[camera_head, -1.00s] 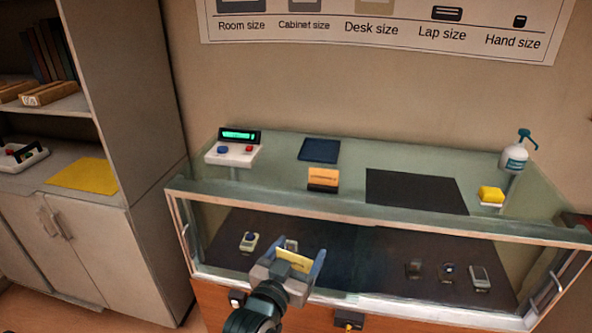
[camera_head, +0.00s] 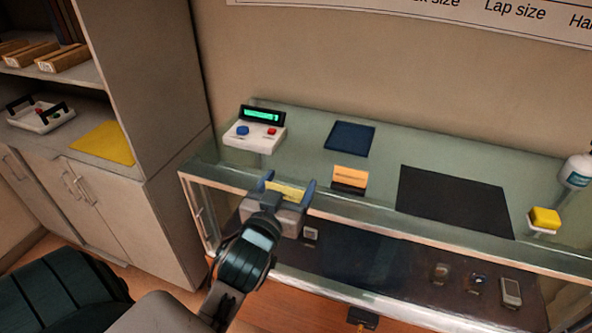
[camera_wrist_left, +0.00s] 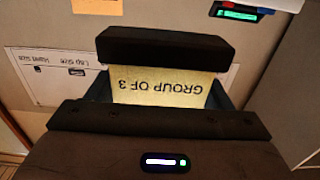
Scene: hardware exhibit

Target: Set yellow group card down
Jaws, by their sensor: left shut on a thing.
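The yellow group card (camera_head: 285,190) is between the fingers of my left gripper (camera_head: 288,195), which is shut on it. In the left wrist view the card (camera_wrist_left: 168,88) reads "GROUP OF 3", upside down in the picture. In the head view the gripper and card are at the front left edge of the glass display case (camera_head: 300,198), in front of the counter device with a green display. I cannot tell whether the card touches the glass. My right gripper is not in view.
On the case top are the counter device (camera_head: 255,130), a navy mat (camera_head: 349,138), an orange card in a dark holder (camera_head: 349,179), a black mat (camera_head: 455,200), a yellow sponge (camera_head: 544,219) and a pump bottle (camera_head: 577,172). A yellow sheet (camera_head: 104,143) lies on the left cabinet.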

